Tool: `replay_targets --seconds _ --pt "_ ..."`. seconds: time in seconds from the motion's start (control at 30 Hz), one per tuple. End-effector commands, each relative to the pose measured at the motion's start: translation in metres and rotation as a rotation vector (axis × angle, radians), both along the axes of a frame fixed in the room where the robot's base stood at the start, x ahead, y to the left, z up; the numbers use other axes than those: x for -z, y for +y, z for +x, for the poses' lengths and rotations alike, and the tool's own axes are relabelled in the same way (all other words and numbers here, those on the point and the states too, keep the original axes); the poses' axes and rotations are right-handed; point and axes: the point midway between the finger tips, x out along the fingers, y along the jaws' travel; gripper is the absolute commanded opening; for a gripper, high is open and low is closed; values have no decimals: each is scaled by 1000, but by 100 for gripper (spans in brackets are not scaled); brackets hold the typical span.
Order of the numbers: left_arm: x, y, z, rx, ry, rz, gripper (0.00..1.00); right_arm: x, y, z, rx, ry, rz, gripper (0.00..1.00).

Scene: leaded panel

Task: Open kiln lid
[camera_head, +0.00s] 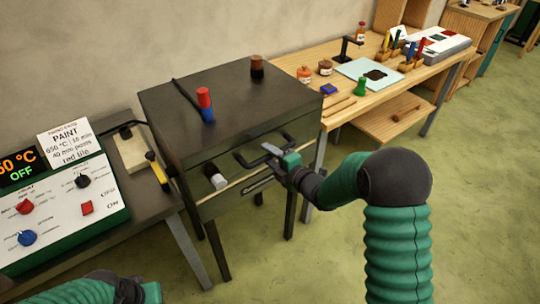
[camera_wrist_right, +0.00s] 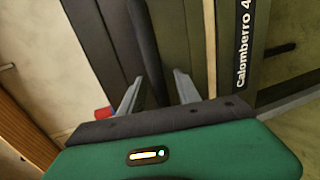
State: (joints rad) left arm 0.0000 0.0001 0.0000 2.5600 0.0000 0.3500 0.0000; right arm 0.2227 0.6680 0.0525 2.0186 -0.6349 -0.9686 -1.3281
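The kiln (camera_head: 190,150) is a dark metal box on legs, and its flat lid (camera_head: 225,95) lies closed on top. A dark bar handle (camera_head: 262,155) sticks out from the front edge. My right gripper (camera_head: 275,155) is at this handle. In the right wrist view, the handle bar (camera_wrist_right: 145,45) runs between its two fingers (camera_wrist_right: 158,88), which stand apart with a gap beside the bar; firm contact does not show. My left gripper (camera_head: 135,291) is low at the bottom left, away from the kiln, and its fingers cannot be made out.
A red and blue cylinder (camera_head: 205,104) and a brown jar (camera_head: 257,67) stand on the kiln top. A control panel (camera_head: 65,210) reading OFF is on the left table. A white-ended knob (camera_head: 215,176) juts from the kiln front. A wooden workbench (camera_head: 345,105) with tools stands right.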

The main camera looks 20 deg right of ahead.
Motion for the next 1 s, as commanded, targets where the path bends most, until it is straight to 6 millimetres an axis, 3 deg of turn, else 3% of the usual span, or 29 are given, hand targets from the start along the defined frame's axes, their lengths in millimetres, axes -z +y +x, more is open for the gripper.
replay_targets --seconds 0.1,0.4,1.0 --pt "0 0 0 0 0 0 0 0 0 0 0 0 0 40" --pt "0 0 0 0 0 0 0 1 -1 0 1 1 0 0" --pt "0 0 0 0 0 0 0 3 -1 -1 2 6 -1 0"
